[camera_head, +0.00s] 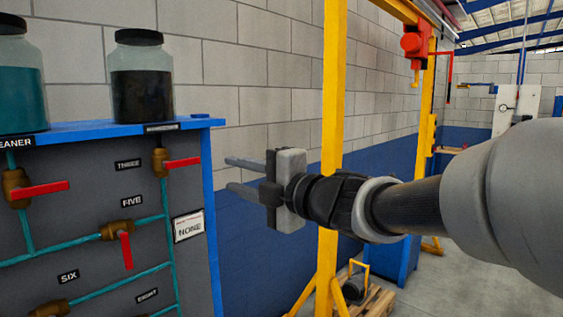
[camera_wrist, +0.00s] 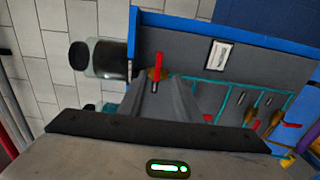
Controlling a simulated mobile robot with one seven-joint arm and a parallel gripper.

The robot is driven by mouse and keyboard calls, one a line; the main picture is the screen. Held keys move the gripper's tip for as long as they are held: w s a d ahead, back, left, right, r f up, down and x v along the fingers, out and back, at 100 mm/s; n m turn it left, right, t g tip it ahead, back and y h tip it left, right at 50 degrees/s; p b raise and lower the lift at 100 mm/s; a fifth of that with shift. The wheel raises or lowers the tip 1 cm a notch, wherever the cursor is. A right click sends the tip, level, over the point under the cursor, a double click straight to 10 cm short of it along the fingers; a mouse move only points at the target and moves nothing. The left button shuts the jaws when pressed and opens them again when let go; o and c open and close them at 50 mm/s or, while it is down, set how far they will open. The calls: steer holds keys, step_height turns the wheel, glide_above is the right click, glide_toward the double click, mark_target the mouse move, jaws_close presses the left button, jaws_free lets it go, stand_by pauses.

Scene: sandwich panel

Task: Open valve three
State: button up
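Valve three has a brass body (camera_head: 160,162) and a red lever (camera_head: 183,162), beside the label THREE (camera_head: 128,164) at the panel's upper right. The lever points right, across the vertical teal pipe below the valve. My gripper (camera_head: 229,174) is open and empty, to the right of the lever in the head view, fingers pointing left towards the panel. In the wrist view the red lever (camera_wrist: 158,62) and brass body (camera_wrist: 156,75) show just beyond the fingertips (camera_wrist: 164,83). I see no contact with the lever.
Valve five's red lever (camera_head: 126,250) points down below. A dark jar (camera_head: 142,85) stands on the blue shelf (camera_head: 92,132) above valve three. A yellow post (camera_head: 331,110) stands behind my arm.

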mark_target(192, 162)
steer(key=x, duration=0.8)
steer(key=p+x, duration=0.1)
steer(key=x, duration=0.8)
steer(key=shift+s+a, duration=0.15)
steer(key=shift+a, duration=0.15)
jaws_close()
